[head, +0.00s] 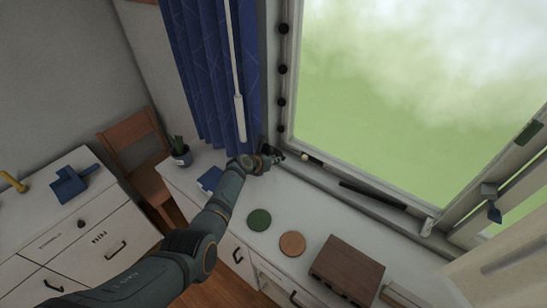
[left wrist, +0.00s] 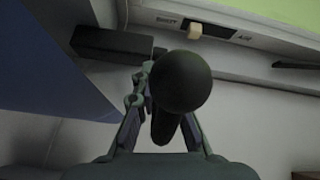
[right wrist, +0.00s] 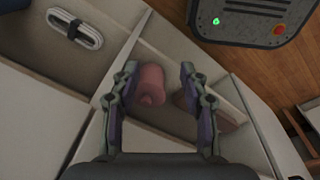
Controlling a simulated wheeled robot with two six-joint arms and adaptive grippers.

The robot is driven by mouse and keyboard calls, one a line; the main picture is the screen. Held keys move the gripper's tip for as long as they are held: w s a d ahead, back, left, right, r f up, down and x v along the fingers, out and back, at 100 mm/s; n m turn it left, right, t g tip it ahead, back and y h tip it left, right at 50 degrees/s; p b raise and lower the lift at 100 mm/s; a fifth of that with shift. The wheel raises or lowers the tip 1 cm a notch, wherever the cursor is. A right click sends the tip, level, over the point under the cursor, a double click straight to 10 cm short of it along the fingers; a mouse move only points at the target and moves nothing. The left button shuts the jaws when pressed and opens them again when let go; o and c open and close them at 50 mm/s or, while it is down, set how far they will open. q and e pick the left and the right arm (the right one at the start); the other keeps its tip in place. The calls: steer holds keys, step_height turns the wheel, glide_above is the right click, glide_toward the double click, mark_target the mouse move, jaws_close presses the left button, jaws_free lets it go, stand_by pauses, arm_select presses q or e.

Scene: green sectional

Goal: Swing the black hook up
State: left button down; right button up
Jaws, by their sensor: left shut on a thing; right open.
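In the left wrist view, the black hook (left wrist: 180,82) shows as a dark piece with a large round end. It stands between the fingers of my left gripper (left wrist: 160,110), which is shut on it. In the head view, my left gripper (head: 276,154) is at the window's lower left corner, beside the blue curtain. The hook cannot be made out there, as the gripper covers that spot.
A sliding beige tab (left wrist: 194,32) sits on a label strip reading SHUT and AJAR. Several black knobs (head: 282,69) line the window frame. The white counter (head: 225,160) holds a potted plant (head: 180,152), green and orange discs, and a brown box (head: 347,270).

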stand_by(0.4)
arm_select(q)
steer(key=c, duration=1.4)
jaws_free()
steer(key=v, duration=1.2)
